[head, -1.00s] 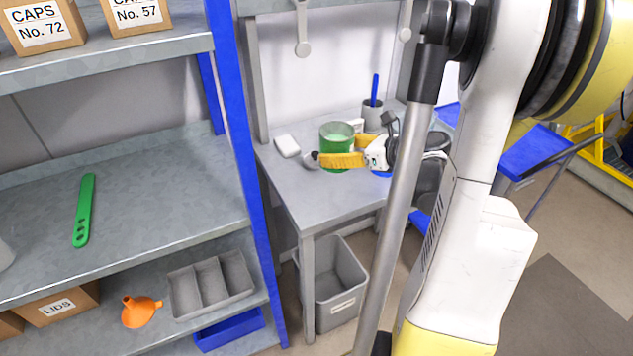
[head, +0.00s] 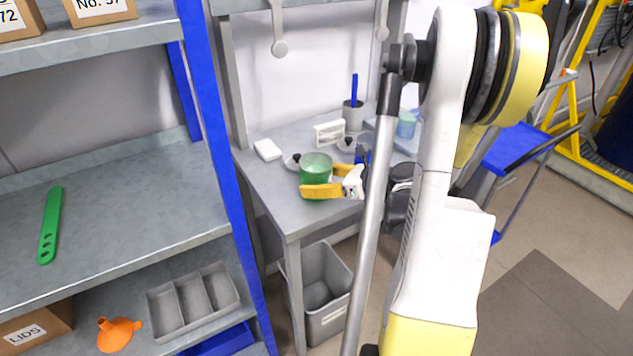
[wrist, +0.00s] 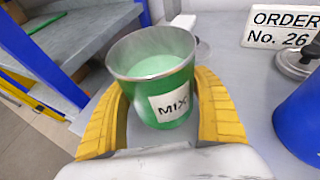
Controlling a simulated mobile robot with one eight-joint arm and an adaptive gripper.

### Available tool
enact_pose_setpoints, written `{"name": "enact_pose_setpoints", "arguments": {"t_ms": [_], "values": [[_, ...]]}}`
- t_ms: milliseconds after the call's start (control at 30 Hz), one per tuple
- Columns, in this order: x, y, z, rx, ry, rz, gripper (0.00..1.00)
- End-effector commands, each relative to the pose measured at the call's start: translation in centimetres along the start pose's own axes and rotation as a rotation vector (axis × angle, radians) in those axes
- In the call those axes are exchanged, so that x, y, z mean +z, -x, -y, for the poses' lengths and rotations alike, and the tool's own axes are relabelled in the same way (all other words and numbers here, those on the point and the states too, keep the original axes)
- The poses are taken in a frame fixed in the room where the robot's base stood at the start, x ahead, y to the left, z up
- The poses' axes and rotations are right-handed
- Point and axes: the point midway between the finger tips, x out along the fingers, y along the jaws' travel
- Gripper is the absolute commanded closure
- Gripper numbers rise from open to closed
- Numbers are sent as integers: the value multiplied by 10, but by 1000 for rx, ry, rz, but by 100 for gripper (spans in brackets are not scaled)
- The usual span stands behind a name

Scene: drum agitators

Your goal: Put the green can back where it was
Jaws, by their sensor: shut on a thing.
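The green can (head: 316,170) is open-topped, with pale green contents and a white label. In the wrist view the can (wrist: 160,70) sits between the yellow fingers and its label reads "MIX". My gripper (head: 326,181) is shut on the can, with one finger on each side. The can is upright at the small grey table (head: 284,212), near its front left part. I cannot tell whether its base touches the tabletop.
An order sign (head: 329,132), a white block (head: 267,150) and a cup with a blue stick (head: 353,115) are on the table. A blue object (wrist: 300,112) is close on the right in the wrist view. A grey bin (head: 325,290) stands below. Blue shelf posts (head: 222,170) rise at left.

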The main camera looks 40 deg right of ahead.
Motion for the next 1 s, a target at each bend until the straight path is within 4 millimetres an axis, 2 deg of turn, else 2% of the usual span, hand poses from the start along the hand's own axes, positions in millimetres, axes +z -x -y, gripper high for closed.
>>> {"name": "enact_pose_setpoints", "arguments": {"t_ms": [167, 200, 267, 667, 767, 1000], "values": [[-2, -1, 0, 0, 0, 1, 68], [-2, -1, 0, 0, 0, 0, 21], [-2, -1, 0, 0, 0, 0, 3], [2, 4, 0, -1, -1, 0, 3], [2, 20, 1, -4, -1, 0, 3], [4, 75, 2, -5, -3, 1, 3]]}}
